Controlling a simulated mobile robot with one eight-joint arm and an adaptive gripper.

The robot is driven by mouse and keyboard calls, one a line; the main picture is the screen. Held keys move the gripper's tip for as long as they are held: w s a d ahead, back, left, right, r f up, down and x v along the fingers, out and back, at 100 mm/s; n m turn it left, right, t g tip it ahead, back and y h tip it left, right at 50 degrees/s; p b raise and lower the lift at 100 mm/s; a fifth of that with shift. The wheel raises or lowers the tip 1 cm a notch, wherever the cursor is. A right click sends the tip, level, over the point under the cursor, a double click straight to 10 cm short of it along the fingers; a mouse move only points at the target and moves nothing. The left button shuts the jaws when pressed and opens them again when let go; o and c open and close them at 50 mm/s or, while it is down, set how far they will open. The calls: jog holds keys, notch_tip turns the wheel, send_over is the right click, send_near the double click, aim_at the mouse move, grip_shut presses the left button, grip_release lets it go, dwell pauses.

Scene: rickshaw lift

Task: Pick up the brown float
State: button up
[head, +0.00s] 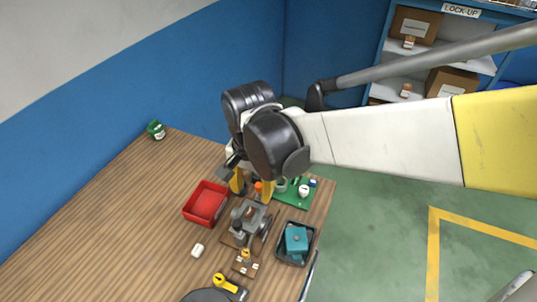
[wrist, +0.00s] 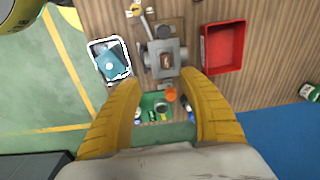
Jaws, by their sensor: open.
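My gripper (head: 253,188) is open and empty above the far right part of the wooden table. In the wrist view its two yellow fingers (wrist: 158,82) stand apart, with the grey device and the green mat below between them. A small brown piece (head: 246,266) with a yellow top lies in front of the grey device in the head view. Another brown patch (wrist: 166,61) shows on the grey device in the wrist view. I cannot tell for sure which is the brown float. Neither touches the fingers.
The grey device (head: 261,211) stands beside a red tray (head: 189,211) and a dark tray with a teal box (head: 297,240). The green mat (head: 301,198) holds several small items. An orange item (wrist: 171,94) is there too.

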jog(key=a+f, duration=0.2)
jog(key=b, duration=0.2)
send_over(248, 213)
jog(key=shift+m+g, duration=0.3)
jog(key=shift+m, duration=0.1)
notch_tip(248, 213, down, 5)
jog(key=shift+s+r, duration=0.1)
jog(key=shift+r, duration=0.1)
jog(key=f+b, duration=0.1)
jog(key=f, duration=0.1)
jog(key=f+b, duration=0.1)
jog(key=f, duration=0.2)
jog(key=shift+w+f+b, duration=0.2)
jog(key=shift+f+b, duration=0.1)
jog(key=shift+f, duration=0.05)
jog(key=shift+r, duration=0.1)
jog(key=c, duration=0.9)
